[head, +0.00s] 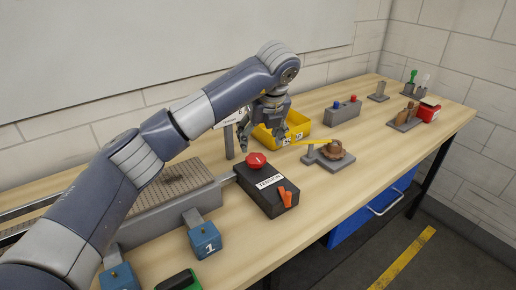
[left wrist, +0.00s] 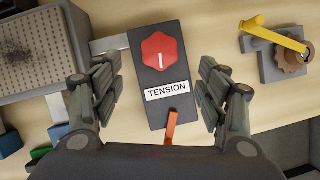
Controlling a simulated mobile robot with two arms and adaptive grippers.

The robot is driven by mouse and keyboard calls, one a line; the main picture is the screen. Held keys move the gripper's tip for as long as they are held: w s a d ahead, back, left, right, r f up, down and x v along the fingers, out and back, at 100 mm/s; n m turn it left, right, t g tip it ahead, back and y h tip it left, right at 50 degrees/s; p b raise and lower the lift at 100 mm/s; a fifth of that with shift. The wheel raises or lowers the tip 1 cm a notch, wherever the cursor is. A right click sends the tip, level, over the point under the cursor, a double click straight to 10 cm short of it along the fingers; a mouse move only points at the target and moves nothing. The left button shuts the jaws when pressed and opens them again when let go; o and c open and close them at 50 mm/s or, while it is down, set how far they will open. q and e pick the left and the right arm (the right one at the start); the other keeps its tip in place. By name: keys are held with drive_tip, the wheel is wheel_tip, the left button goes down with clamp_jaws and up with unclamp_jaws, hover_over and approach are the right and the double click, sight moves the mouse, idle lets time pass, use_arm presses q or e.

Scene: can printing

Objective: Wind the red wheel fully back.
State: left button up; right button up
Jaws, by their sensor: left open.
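The red wheel (head: 256,160) is a faceted knob with a white pointer line, on a dark box labelled TENSION (head: 262,188). In the left wrist view the wheel (left wrist: 160,51) shows from above, its white line pointing toward the label. My left gripper (head: 262,133) is open and empty above the wheel in the head view. In the left wrist view its fingers stand wide apart on either side of the box, not touching the wheel. An orange lever (head: 286,198) sits on the box near the label. My right gripper is not in view.
A grey perforated plate (head: 175,190) and blue block numbered 1 (head: 204,240) lie left of the box. A brown gear (head: 334,150) with a yellow lever, a yellow bin (head: 298,123) and a button block (head: 343,112) stand to the right. Bare wood lies in front.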

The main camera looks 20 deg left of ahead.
use_arm(q)
drive_tip(key=shift+v, duration=1.4)
